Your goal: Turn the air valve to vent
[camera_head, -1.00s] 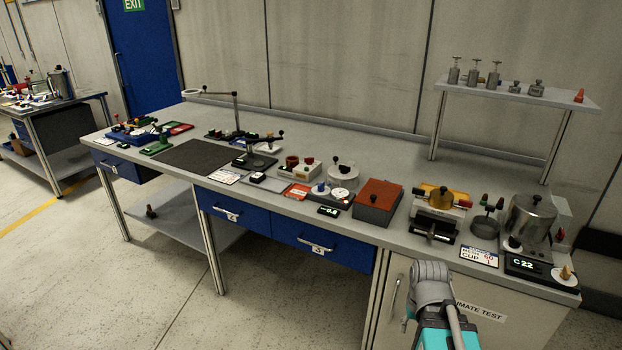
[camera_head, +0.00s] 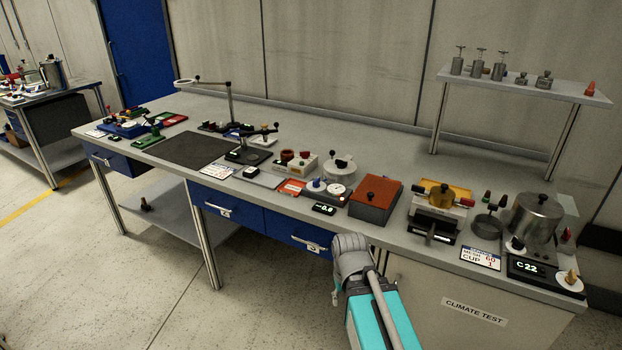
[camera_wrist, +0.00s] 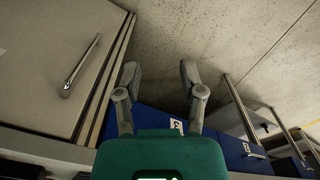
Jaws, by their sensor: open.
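I cannot tell which part is the air valve; no handle or label is clear enough to name it. A steel pot-like vessel (camera_head: 535,217) with a black knob stands at the bench's right end. A small brass-coloured fitting on a white disc (camera_head: 571,278) is at its front right. Another metal vessel (camera_head: 52,74) stands on the far left bench, too small to make out its fittings. My gripper (camera_wrist: 159,70) is open and empty in the wrist view, with floor and blue drawer fronts beyond it. In the head view my arm is in front of the bench; its fingers are not clear.
The long grey bench (camera_head: 300,135) carries several devices, among them a red-topped box (camera_head: 376,198). A raised shelf (camera_head: 520,87) holds several small metal pieces. A cabinet (camera_head: 462,300) is below the right end. Open floor (camera_head: 130,280) lies in front on the left.

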